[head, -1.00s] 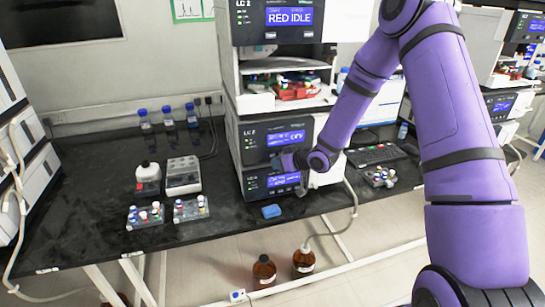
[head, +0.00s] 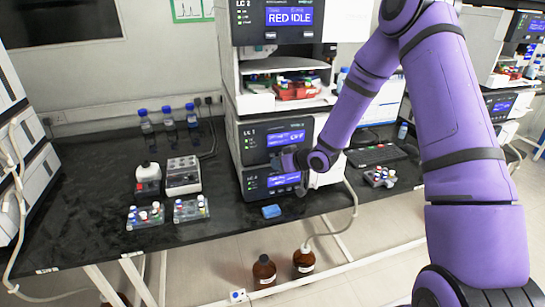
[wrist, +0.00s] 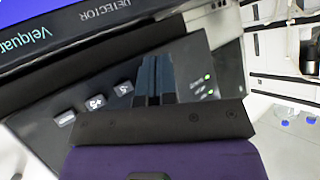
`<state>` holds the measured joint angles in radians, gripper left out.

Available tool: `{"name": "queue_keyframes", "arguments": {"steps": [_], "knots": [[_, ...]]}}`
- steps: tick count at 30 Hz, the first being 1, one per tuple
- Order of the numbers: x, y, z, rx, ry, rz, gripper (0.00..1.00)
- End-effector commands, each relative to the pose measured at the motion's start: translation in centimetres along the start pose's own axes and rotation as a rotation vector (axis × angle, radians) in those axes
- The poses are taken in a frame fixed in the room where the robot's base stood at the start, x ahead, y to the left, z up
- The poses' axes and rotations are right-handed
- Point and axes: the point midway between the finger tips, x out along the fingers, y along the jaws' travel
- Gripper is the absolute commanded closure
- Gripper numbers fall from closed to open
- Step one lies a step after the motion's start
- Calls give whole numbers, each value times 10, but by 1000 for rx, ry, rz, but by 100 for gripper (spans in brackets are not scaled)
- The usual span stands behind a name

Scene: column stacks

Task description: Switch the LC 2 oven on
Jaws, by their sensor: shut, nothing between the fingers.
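The LC 2 stack stands on the black bench in the middle of the head view. Which is the oven cannot be read. Contact cannot be told.
A blue block (head: 271,211) lies at the bench's front edge below the stack. Vial racks (head: 146,214) and small devices (head: 183,175) stand to the left. A keyboard (head: 376,155) lies to the right. Brown bottles (head: 264,271) stand on the floor. A module marked DETECTOR (wrist: 105,15) overhangs in the wrist view.

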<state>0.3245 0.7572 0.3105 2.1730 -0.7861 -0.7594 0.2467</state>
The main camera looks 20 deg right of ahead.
Motion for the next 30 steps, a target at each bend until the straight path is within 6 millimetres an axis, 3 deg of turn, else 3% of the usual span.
{"name": "queue_keyframes", "arguments": {"steps": [30], "knots": [[6,4,-4,0,-1,0,100]]}}
